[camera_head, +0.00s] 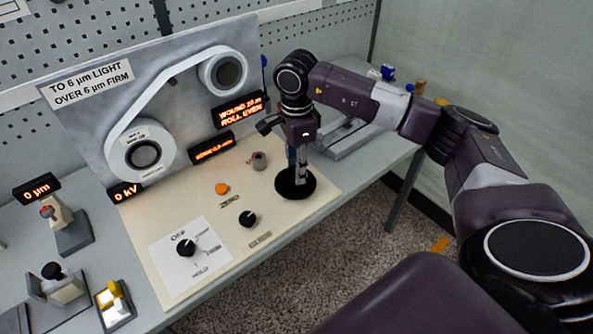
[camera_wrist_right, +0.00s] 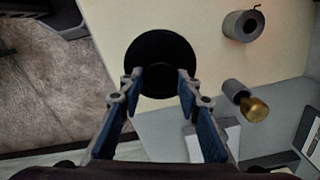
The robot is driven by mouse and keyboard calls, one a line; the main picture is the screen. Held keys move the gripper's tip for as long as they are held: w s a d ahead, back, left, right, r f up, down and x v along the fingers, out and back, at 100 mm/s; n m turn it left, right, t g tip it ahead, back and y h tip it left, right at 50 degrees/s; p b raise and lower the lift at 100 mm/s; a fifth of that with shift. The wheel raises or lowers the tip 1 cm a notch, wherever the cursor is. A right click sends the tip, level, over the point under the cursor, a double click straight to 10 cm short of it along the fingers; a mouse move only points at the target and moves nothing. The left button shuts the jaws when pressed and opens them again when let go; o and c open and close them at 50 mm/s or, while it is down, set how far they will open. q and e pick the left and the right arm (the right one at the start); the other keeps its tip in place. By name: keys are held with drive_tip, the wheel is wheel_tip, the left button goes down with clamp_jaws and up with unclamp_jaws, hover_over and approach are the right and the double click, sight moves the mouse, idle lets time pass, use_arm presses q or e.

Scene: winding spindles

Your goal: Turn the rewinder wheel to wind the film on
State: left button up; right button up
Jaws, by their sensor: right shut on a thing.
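The rewinder wheel is a black disc (camera_head: 295,185) on the right part of the cream panel. In the right wrist view the wheel (camera_wrist_right: 160,48) is a dark round shape ahead of the fingers. My right gripper (camera_head: 297,178) points straight down over it and is shut on the wheel; its blue-padded fingers (camera_wrist_right: 160,78) stand apart with the dark wheel between them. The exact grip spot is dark. The film is a pale band running from the lower-left reel (camera_head: 142,153) up to the upper-right reel (camera_head: 225,72). My left gripper is not in view.
Displays show "WOUND" and "ROLL EVEN" (camera_head: 240,110), "0 kV" (camera_head: 125,191) and "0 µm" (camera_head: 37,189). Two black knobs (camera_head: 186,248) (camera_head: 247,219) and an orange button (camera_head: 222,189) sit on the panel (camera_head: 190,215). A grey cylinder (camera_wrist_right: 241,25) stands close to the wheel.

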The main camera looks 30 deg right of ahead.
drive_tip(key=m+b, duration=0.1)
drive_tip(key=m, duration=0.4)
drive_tip(key=shift+m+b, duration=0.3)
drive_tip(key=shift+b, duration=0.05)
drive_tip(key=m+b, duration=0.1)
drive_tip(key=m, duration=0.3)
drive_tip(key=shift+a+r+m, duration=0.1)
drive_tip(key=shift+r+m, duration=0.05)
drive_tip(key=shift+m, duration=0.25)
drive_tip(key=shift+m, duration=0.3)
drive_tip(key=o, duration=1.2)
drive_tip(key=shift+c, duration=0.2)
wheel_tip(320, 180, up, 12)
